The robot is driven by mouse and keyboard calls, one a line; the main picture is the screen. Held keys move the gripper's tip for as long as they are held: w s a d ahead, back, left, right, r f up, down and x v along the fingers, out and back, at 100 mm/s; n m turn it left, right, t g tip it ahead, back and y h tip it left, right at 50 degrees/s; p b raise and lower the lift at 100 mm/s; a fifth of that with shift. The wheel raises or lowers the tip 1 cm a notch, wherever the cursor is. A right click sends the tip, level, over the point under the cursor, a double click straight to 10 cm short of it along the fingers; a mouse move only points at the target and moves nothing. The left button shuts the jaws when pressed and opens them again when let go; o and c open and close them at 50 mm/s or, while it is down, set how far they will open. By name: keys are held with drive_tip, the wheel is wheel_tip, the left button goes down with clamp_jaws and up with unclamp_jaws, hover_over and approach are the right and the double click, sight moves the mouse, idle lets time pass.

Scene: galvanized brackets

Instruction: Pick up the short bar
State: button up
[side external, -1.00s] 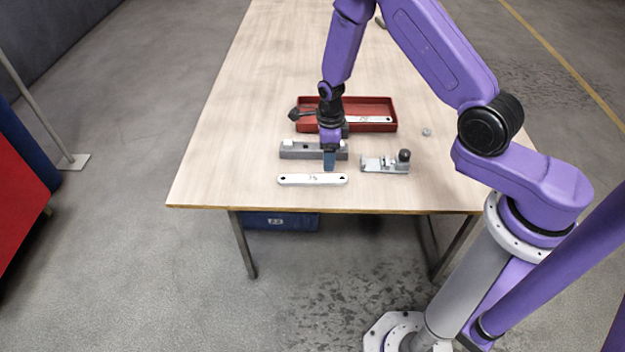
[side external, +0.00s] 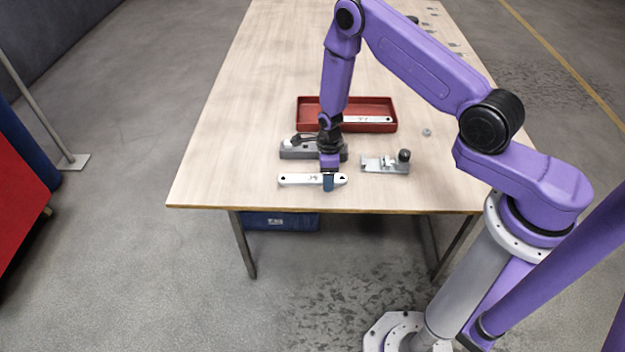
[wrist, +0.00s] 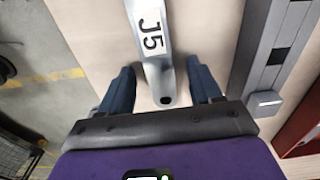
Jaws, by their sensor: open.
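A pale metal bar (side external: 300,180) with a dark hole at each end lies flat near the table's front edge. In the wrist view this bar (wrist: 155,70) carries a white label reading "J5". My gripper (side external: 328,184) is low over the bar's right part. In the wrist view my gripper (wrist: 160,78) is open, one blue finger on each side of the bar near its holed end, with gaps on both sides. A second pale bar (side external: 368,119) lies in the red tray (side external: 345,99). I cannot tell for sure which bar is the short one.
A grey slotted block (side external: 298,153) lies just behind the bar, partly hidden by my gripper. A metal fixture with a black knob (side external: 384,164) stands to the right. A small nut-like piece (side external: 427,132) lies farther right. The left of the table is clear.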

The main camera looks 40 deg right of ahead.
clamp_jaws()
drive_tip(key=shift+r, duration=0.15)
drive_tip(key=shift+r, duration=0.45)
wheel_tip(320, 180, up, 2)
drive_tip(key=shift+r, duration=0.1)
drive_tip(key=s+r, duration=0.9)
drive_tip(key=s, duration=0.4)
drive_tip(key=shift+s+d+r, duration=0.25)
drive_tip(key=shift+s+r, duration=0.05)
drive_tip(key=shift+s, duration=0.1)
drive_tip(key=shift+d, duration=0.1)
